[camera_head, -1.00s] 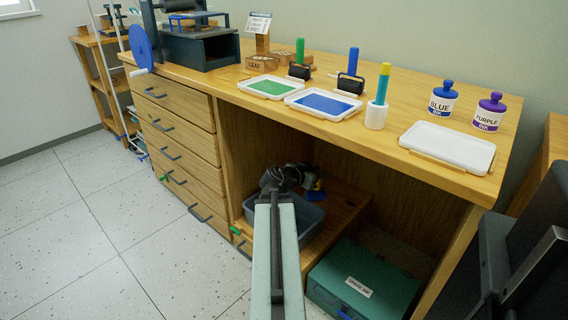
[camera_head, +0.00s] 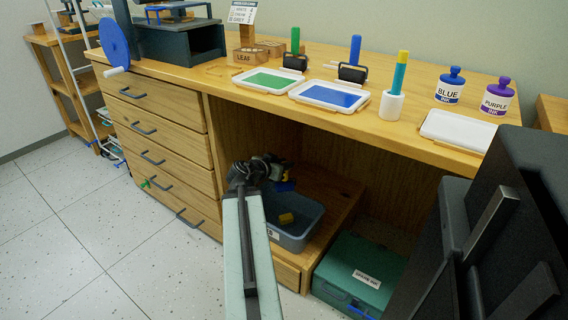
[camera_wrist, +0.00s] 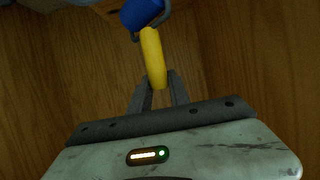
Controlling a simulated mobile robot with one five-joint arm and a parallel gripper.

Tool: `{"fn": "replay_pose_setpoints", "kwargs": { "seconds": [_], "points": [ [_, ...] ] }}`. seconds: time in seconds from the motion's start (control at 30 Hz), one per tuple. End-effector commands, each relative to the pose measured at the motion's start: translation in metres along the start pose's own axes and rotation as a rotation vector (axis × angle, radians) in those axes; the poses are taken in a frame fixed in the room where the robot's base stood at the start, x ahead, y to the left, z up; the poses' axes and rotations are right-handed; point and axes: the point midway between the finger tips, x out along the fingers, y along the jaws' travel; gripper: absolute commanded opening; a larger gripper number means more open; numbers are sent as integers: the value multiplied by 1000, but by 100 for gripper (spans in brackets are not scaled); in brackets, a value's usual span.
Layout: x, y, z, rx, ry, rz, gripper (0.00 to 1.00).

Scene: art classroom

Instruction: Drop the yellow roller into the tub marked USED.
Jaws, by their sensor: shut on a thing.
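My gripper (camera_wrist: 161,84) is shut on the yellow handle of a roller (camera_wrist: 153,58) in the wrist view. The roller's blue head (camera_wrist: 142,12) and grey wire frame are at the top edge, beyond the fingers. In the head view my gripper (camera_head: 282,176) is under the bench, and the blue head (camera_head: 285,186) shows just below it. A grey-blue tub (camera_head: 312,226) stands below and slightly right of it, on the low wooden shelf. Its white front label is mostly hidden by my arm, so the word cannot be read. A small yellow object (camera_head: 286,218) shows inside the tub.
A green case (camera_head: 340,258) labelled SPARE INK stands right of the tub. The bench top (camera_head: 440,125) overhangs the tub, and a drawer stack (camera_head: 165,135) stands to the left. Ink trays, rollers and ink jars stand on top. A dark object (camera_head: 500,220) fills the right foreground.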

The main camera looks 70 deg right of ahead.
Motion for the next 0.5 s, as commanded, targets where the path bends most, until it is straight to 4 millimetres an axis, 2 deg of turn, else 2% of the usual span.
{"fn": "replay_pose_setpoints", "kwargs": {
  "seconds": [0.03, 0.23, 0.33, 0.5],
  "points": [
    [5, 0, 12, 0, 0, 0, 0],
    [16, 0, 38, 0, 1, 1, 0],
    [19, 0, 45, 0, 1, 1, 0],
    [19, 1, 44, 0, 1, 1, 0]
  ]
}}
